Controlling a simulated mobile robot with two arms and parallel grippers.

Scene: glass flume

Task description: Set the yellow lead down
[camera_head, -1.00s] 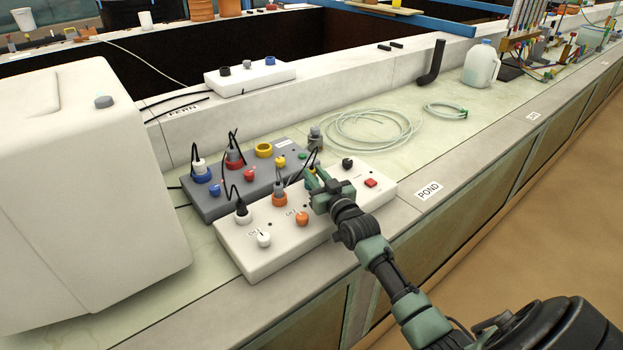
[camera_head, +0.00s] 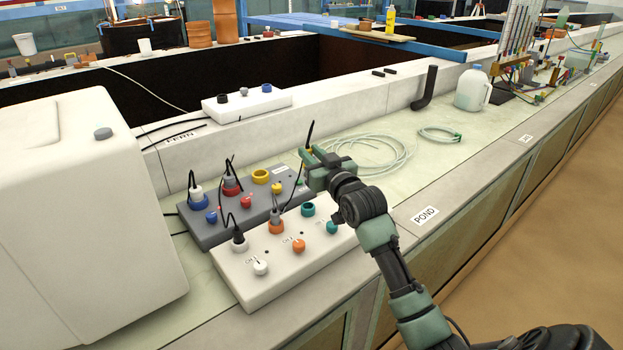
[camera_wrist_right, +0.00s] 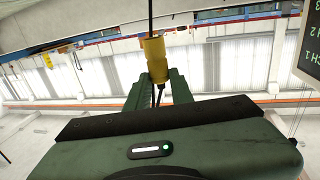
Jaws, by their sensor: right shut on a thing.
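My right gripper (camera_head: 308,160) is shut on the yellow lead, gripping its yellow plug (camera_wrist_right: 154,60), which shows between the fingers in the right wrist view. In the head view, the lead's black cable (camera_head: 311,132) rises above the fingers, and most of the plug is hidden. The gripper appears raised above the back right part of the white box (camera_head: 262,287) and the right end of the grey box (camera_head: 215,236). The grey box's yellow ring socket (camera_head: 261,176) is empty. My left gripper is not in view.
Other leads stand in sockets on both boxes. The white box's teal socket (camera_head: 308,210) looks empty. A coiled clear hose (camera_head: 385,165), black bent pipe (camera_head: 425,90) and jug (camera_head: 472,90) are to the right. A large white casing (camera_head: 85,220) stands left. Bench right of the boxes is partly clear.

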